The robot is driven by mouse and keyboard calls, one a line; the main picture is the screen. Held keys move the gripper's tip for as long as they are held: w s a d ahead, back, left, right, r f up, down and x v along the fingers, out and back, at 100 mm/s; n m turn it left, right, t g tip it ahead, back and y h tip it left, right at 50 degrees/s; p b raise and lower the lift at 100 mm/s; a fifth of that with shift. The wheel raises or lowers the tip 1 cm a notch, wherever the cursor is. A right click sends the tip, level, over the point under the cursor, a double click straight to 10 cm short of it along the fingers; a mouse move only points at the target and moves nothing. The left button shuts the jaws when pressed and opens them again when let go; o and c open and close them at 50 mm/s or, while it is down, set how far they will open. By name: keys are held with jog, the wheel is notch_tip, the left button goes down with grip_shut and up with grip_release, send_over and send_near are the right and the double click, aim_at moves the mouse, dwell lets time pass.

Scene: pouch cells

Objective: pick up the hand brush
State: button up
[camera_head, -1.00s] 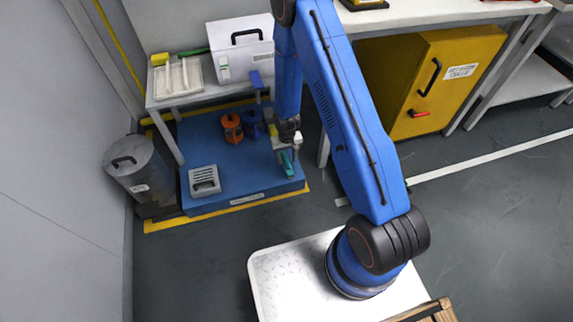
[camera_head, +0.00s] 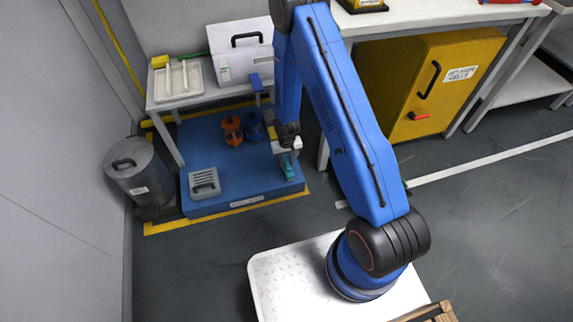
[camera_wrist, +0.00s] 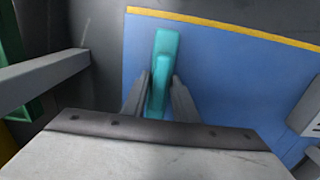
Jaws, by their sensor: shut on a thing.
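The hand brush is a teal, long piece at the right end of the blue platform; in the head view its lower part (camera_head: 289,170) shows below my gripper (camera_head: 288,152). In the wrist view the teal brush (camera_wrist: 163,62) stands between the two grey fingers of my gripper (camera_wrist: 160,95). The fingers are shut on it from both sides. Its far end points towards the yellow edge line. The part nearest the wrist is hidden by the gripper body. I cannot tell whether the brush still touches the platform.
The blue platform (camera_head: 225,158) also holds a grey slatted block (camera_head: 204,182), an orange object (camera_head: 232,130) and a dark blue object (camera_head: 254,126). A grey bin (camera_head: 138,172) stands at left. A white table (camera_head: 215,90) rises behind, and a yellow cabinet (camera_head: 440,75) at right.

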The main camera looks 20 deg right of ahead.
aim_at(287, 162)
notch_tip(287, 162, up, 10)
jog(key=shift+f, duration=0.15)
dwell(0.3)
